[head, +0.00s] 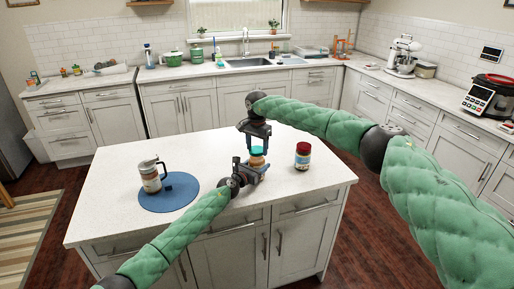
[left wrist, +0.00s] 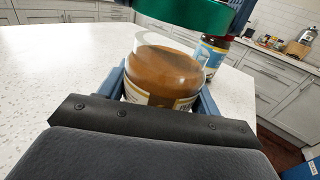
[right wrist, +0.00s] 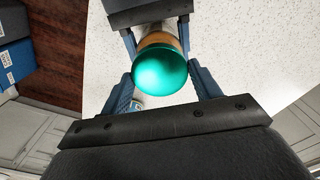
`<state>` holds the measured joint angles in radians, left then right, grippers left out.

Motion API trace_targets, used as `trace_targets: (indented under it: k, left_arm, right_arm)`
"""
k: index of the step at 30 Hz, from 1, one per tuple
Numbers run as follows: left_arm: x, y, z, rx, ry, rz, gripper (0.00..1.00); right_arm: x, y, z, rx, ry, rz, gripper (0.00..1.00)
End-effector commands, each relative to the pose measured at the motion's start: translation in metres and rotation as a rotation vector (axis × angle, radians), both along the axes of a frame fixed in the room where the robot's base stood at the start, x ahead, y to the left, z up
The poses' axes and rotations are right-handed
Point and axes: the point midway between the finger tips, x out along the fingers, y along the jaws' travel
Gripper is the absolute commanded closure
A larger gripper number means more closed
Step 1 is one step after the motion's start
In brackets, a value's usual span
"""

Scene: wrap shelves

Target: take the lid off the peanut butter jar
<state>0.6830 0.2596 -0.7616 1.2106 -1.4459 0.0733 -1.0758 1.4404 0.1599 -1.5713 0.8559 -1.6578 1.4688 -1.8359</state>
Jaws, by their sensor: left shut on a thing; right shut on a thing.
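The peanut butter jar (head: 257,161) is held upright above the island's right half, with brown contents and a pale label. My left gripper (head: 250,171) is shut around its body; the left wrist view shows the jar (left wrist: 163,75) between the fingers. The teal-green lid (head: 257,151) is in my right gripper (head: 257,142), which is shut on it from above. In the left wrist view the lid (left wrist: 190,14) is above the jar's clear upper rim and looks apart from it. In the right wrist view the lid (right wrist: 160,72) hides much of the jar (right wrist: 158,39).
A red-lidded jar (head: 303,157) stands on the white island (head: 215,160), close to the right of my grippers. A pitcher (head: 151,175) and a small dark item stand on a round blue mat (head: 168,204) at the left. The island top between is clear.

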Motion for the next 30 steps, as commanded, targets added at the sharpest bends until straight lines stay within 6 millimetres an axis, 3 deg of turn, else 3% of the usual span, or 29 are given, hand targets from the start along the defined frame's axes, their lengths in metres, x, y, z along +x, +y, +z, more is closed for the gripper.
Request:
trace_targets:
  k: [13,20,21,25,30]
  left_arm:
    - [0.000,0.000,0.001,-0.001,-0.001,0.000,1.00]
    - [0.000,0.000,0.001,-0.001,-0.001,0.000,1.00]
    - [0.000,0.000,0.001,-0.001,-0.001,0.000,0.34]
    - [0.000,0.000,0.001,-0.001,-0.001,0.000,0.11]
    - [0.000,0.000,0.000,0.000,0.000,0.000,0.11]
  right_arm:
    - [0.000,0.000,0.037,0.000,-0.001,0.000,0.65]
    - [0.000,0.000,0.040,0.000,0.000,0.000,0.65]
    - [0.000,0.000,0.040,0.000,0.000,0.000,0.65]
    - [0.000,0.000,0.040,0.000,0.000,0.000,0.65]
    - [0.000,0.000,0.040,0.000,0.000,0.000,0.65]
